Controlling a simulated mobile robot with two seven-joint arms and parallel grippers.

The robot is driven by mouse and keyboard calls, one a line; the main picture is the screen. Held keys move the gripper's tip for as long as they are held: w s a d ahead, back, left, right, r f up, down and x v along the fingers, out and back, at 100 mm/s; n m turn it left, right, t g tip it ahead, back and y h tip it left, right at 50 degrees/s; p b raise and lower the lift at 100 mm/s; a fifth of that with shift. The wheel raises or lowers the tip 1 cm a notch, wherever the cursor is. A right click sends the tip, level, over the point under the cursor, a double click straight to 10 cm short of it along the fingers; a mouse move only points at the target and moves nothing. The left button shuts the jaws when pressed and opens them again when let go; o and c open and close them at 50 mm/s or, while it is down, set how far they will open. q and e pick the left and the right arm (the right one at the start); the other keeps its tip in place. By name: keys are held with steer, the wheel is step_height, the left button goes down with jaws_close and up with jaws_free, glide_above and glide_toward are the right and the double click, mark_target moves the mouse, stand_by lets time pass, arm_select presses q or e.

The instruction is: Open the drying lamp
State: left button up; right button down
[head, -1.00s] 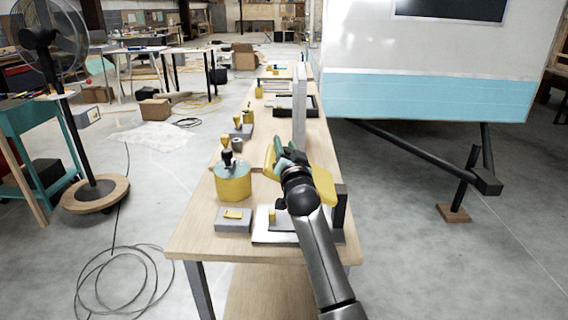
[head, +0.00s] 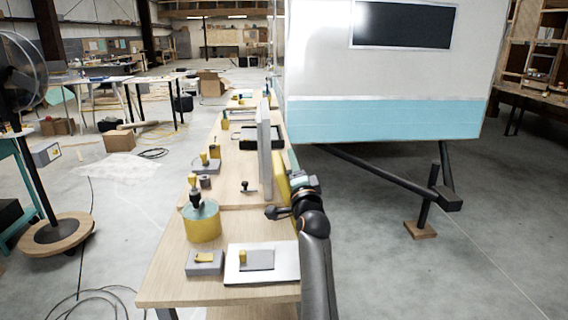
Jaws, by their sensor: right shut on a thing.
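The drying lamp has a flat white base (head: 286,279) on the near end of the wooden table, with a grey pad and a small yellow knob on it. A yellow panel (head: 282,180), which looks like its lid, stands steeply tilted above the base's far right side. My right gripper (head: 290,190) is shut at the panel's right edge. Its fingers and the hinge are partly hidden by my arm. My left gripper is not in view.
A yellow pot (head: 202,222) with a dark knob stands left of the base, and a grey block (head: 205,263) lies in front of it. A tall thin grey panel (head: 264,150) stands behind the lamp. The trailer (head: 385,118) is to the right.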

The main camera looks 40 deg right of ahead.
steer(key=shift+s+d+r+m, duration=0.15)
steer(key=shift+s+d+m, duration=0.15)
steer(key=shift+d+m, duration=0.15)
steer(key=shift+c, duration=2.3)
jaws_free()
steer(key=shift+a, duration=0.1)
